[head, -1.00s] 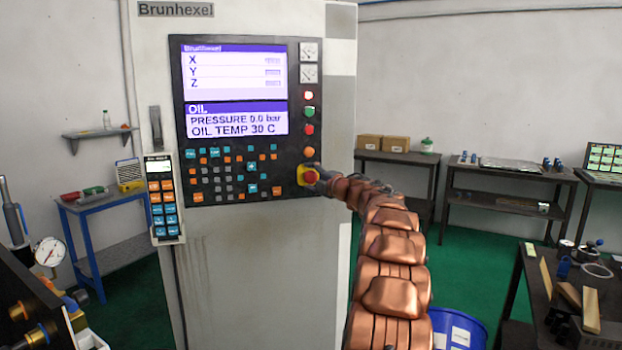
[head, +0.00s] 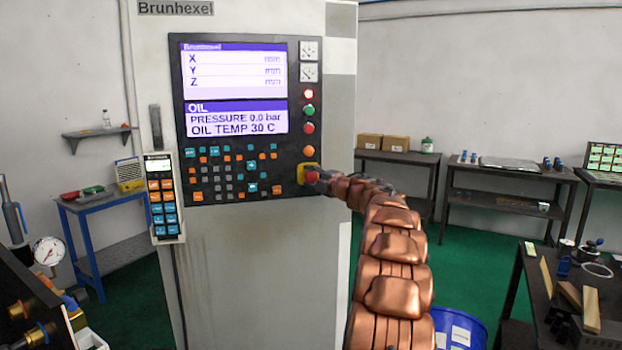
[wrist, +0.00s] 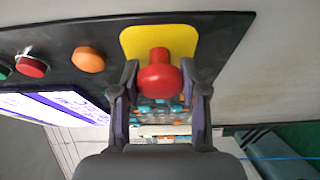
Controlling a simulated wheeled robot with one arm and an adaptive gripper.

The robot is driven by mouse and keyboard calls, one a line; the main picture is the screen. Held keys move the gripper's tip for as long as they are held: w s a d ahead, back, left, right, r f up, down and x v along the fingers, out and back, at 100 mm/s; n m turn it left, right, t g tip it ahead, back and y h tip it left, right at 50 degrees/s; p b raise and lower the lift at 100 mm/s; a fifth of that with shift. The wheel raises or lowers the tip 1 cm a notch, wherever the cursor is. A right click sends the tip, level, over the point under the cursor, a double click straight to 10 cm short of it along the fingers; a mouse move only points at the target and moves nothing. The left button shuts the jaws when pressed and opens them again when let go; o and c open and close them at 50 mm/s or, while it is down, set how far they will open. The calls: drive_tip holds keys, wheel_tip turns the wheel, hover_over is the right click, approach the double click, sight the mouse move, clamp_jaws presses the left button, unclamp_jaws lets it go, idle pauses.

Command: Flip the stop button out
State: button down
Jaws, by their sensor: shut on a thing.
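The stop button (wrist: 159,78) is a red mushroom knob on a yellow plate (wrist: 146,40), at the lower right corner of the dark control panel (head: 236,62). In the wrist view its red head sits between the two fingers of my gripper (wrist: 163,92), which are shut on it. In the head view the gripper (head: 316,177) is at the button and covers much of the red; the yellow plate (head: 301,170) still shows around it. The small contact faces of the fingers are hard to make out.
A pendant (head: 162,195) hangs left of the panel. Open green floor lies to the right, with a blue bin (head: 462,325).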

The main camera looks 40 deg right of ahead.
drive_tip(key=shift+s+a+f+b, duration=0.2)
drive_tip(key=shift+s+a+b, duration=0.1)
drive_tip(key=shift+s, duration=0.3)
drive_tip(key=c, duration=1.1)
unclamp_jaws()
drive_tip(key=o, duration=0.5)
drive_tip(key=shift+s+r, duration=0.1)
drive_tip(key=shift+r, duration=0.05)
drive_tip(key=shift+s+r, duration=0.1)
drive_tip(key=shift+s, duration=0.45)
drive_tip(key=s+a, duration=0.1)
drive_tip(key=s, duration=0.9)
drive_tip(key=shift+s, duration=0.4)
